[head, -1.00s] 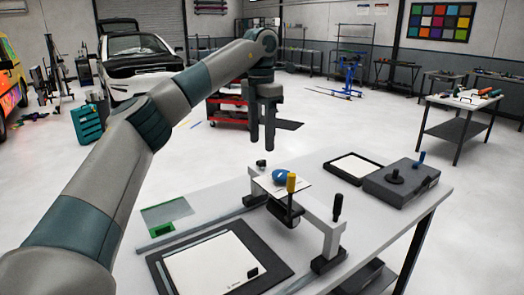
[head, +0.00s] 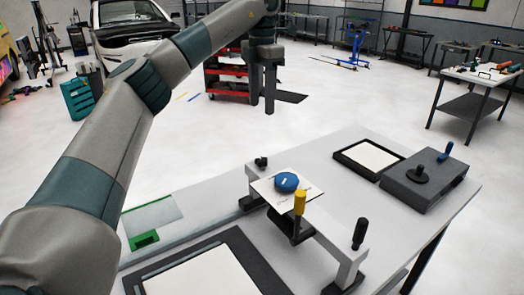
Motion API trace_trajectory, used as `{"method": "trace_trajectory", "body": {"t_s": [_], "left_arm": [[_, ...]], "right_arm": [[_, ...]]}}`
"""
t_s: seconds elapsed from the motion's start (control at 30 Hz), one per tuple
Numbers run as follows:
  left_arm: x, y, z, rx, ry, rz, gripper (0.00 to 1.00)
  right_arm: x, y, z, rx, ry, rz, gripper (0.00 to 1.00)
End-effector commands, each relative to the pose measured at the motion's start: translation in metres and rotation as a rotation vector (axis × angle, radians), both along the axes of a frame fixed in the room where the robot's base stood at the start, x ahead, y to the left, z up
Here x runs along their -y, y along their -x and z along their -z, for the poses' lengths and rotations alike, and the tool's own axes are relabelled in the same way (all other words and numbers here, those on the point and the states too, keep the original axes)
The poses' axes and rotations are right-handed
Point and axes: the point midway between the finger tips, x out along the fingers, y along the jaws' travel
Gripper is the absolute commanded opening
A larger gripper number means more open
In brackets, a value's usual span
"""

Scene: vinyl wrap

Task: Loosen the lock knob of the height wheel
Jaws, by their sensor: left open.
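A bridge-like frame (head: 326,243) stands on the light grey table. It carries a blue round wheel (head: 287,181) on a white plate (head: 264,189) and an upright yellow knob (head: 300,203). A small black knob (head: 261,162) sits at the frame's far end, and a black upright handle (head: 360,234) at its near end. I cannot tell for certain which of these is the lock knob. My left gripper (head: 263,105) is open and empty, pointing down, and appears beyond and above the frame, apart from it. My right gripper is not in view.
A dark grey box (head: 424,184) with a black knob and a blue lever stands at the table's right, beside a black-rimmed tray (head: 343,155). A dark-framed white panel (head: 205,277) lies at the front. A red cart (head: 224,78) stands on the floor behind.

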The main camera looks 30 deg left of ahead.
Motion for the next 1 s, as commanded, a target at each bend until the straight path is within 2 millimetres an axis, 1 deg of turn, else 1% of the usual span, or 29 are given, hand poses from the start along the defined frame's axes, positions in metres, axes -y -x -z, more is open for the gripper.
{"method": "trace_trajectory", "body": {"t_s": [0.03,0.17,0.33,0.47,0.67,1.0], "left_arm": [[0.0,0.0,0.0,0.0,0.0,0.0,0.49],[0.0,0.0,0.0,0.0,0.0,0.0,0.49],[0.0,0.0,0.002,-0.001,0.0,0.0,0.49],[0.0,0.0,0.01,-0.002,0.0,0.0,0.49],[0.0,0.0,0.028,-0.002,0.0,0.0,0.49],[0.001,0.001,0.072,-0.004,0.001,0.002,0.49]], "right_arm": [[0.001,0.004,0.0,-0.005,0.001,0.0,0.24],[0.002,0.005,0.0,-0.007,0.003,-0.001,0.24],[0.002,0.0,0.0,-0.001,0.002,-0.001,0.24],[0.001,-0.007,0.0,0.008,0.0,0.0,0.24],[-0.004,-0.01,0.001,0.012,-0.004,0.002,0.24],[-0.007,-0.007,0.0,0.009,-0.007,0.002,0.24]]}}
